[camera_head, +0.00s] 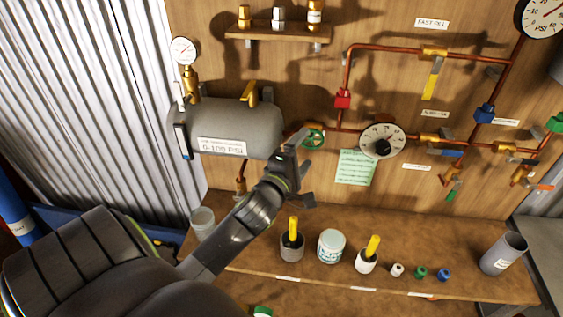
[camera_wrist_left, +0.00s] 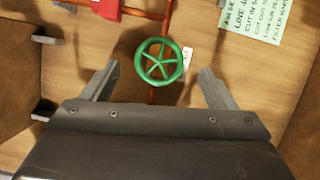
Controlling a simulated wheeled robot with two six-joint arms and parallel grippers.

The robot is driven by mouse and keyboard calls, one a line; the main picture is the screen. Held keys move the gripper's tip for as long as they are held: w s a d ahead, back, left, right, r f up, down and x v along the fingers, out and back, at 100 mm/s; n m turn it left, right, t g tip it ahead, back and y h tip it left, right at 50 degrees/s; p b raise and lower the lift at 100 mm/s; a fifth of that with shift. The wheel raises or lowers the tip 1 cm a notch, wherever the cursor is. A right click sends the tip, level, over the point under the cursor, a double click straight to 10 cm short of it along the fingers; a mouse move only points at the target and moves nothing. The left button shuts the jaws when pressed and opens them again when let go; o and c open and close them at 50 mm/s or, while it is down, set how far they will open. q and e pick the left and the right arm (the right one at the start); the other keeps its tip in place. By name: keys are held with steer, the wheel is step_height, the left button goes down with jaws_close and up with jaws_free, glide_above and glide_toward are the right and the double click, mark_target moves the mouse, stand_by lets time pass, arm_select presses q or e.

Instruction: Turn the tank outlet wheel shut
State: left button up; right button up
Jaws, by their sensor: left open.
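The tank outlet wheel is a small green spoked handwheel (camera_head: 316,138) on the copper pipe just right of the grey tank (camera_head: 238,128). In the left wrist view the wheel (camera_wrist_left: 158,62) faces me, with a white tag at its right edge. My left gripper (camera_head: 304,167) is open in front of the board, close to the wheel and a little below it in the head view. In the left wrist view its two fingers (camera_wrist_left: 158,80) stand wide apart, left and right of the wheel, with nothing between them touching it. My right gripper is not in view.
A round gauge (camera_head: 382,141) and a green note (camera_head: 356,167) are right of the wheel. A red valve block (camera_head: 343,98) sits above on the pipe. Below, the wooden bench (camera_head: 330,215) holds a white jar (camera_head: 331,246), yellow-handled brushes and small caps.

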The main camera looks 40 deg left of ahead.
arm_select(q)
steer(key=s+d+b, duration=0.1)
steer(key=s+b, duration=0.2)
steer(key=s, duration=0.6)
steer(key=shift+s+d+f, duration=0.25)
steer(key=shift+s+d, duration=0.05)
steer(key=shift+s, duration=0.1)
